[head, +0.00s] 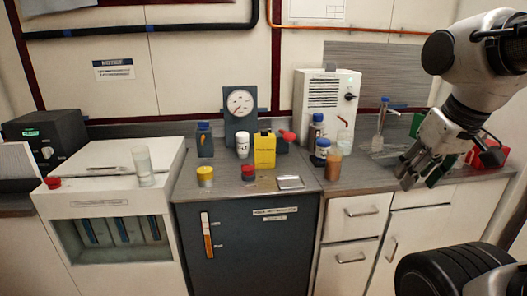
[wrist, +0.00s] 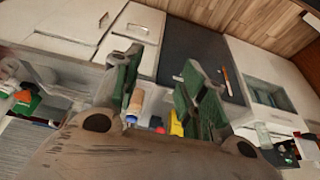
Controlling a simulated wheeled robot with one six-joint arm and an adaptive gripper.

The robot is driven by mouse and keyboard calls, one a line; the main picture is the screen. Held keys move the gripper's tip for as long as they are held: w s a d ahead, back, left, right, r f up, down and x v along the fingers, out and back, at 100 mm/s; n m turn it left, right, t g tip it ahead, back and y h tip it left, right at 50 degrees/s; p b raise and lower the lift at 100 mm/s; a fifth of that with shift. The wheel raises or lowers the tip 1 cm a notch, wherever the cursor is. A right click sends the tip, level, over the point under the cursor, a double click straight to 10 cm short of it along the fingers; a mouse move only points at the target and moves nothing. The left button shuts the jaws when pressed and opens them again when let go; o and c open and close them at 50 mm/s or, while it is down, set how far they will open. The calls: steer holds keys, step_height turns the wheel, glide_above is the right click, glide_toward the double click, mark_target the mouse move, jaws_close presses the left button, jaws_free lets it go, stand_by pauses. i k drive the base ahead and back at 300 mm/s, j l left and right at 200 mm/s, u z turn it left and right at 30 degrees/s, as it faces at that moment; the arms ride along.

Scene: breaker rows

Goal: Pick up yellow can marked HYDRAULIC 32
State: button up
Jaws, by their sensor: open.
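The yellow can (head: 265,151) stands upright on the dark-fronted counter section, in front of the gauge; its dark label is too small to read surely. A piece of yellow, likely this can (wrist: 176,127), shows in the wrist view beside the right-hand finger, mostly hidden. My gripper (head: 421,172) is open and empty in the head view, well to the right of the can, above the counter by the sink. In the wrist view my gripper (wrist: 163,78) shows two green-padded fingers spread apart, with nothing held between them.
A white bottle (head: 242,145) stands left of the can; a red-capped jar (head: 249,173) and yellow jar (head: 205,177) stand in front. Blue-capped bottles (head: 318,128) and a brown jar (head: 333,166) stand between can and gripper. A metal plate (head: 290,182) lies near the front edge.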

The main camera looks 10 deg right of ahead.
mark_target(265, 143)
steer(key=i+j, duration=0.15)
steer(key=i, duration=0.25)
steer(key=i+j, duration=0.1)
steer(key=i, duration=0.3)
steer(key=i+j, duration=0.15)
steer(key=i, duration=0.25)
